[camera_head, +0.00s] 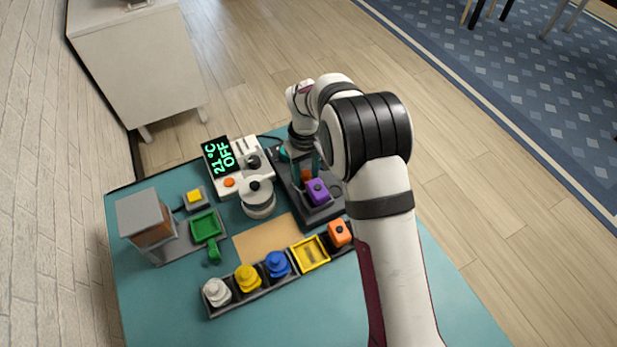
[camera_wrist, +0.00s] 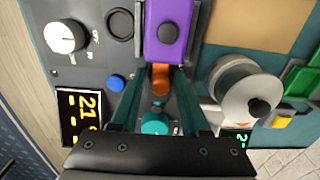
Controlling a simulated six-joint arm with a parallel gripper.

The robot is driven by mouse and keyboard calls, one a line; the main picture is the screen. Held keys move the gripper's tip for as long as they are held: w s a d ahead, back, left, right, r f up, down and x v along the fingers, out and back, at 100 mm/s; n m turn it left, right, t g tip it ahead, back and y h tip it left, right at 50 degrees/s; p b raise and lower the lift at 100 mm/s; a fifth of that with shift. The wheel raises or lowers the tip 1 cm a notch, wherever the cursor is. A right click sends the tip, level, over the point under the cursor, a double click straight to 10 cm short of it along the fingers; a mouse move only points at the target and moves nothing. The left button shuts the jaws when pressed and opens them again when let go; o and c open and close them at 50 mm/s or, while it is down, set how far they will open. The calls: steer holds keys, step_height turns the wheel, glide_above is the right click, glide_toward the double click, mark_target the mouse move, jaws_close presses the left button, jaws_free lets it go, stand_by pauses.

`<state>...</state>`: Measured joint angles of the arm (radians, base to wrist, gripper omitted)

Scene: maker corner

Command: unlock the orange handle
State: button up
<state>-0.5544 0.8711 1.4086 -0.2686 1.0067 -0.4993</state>
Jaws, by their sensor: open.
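The orange handle (camera_wrist: 160,80) is a small orange piece just below the purple block in the wrist view. A sliver of it shows in the head view (camera_head: 306,176), mostly hidden by my gripper. My gripper (camera_wrist: 161,72) is open, pointing down over the dark machine base (camera_head: 329,210). Its two dark teal fingers lie on either side of the orange handle in the wrist view. I cannot tell whether they touch it. The purple block (camera_head: 317,190) with a dark knob sits on the base beside the handle. A teal round part (camera_wrist: 155,125) shows between the fingers.
A white unit with a "21 °C OFF" display (camera_head: 218,154) and a round white spool-like part (camera_head: 257,197) stand left of my gripper. A black tray (camera_head: 235,302) holds coloured pieces in front, including an orange block (camera_head: 340,233). The teal table (camera_head: 300,320) is clear at the front.

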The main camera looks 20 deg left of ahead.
jaws_close()
steer(key=shift+w+a, duration=0.9)
steer(key=shift+w, duration=0.05)
jaws_free()
steer(key=shift+r, duration=0.1)
step_height(320, 180, up, 7)
stand_by(0.3)
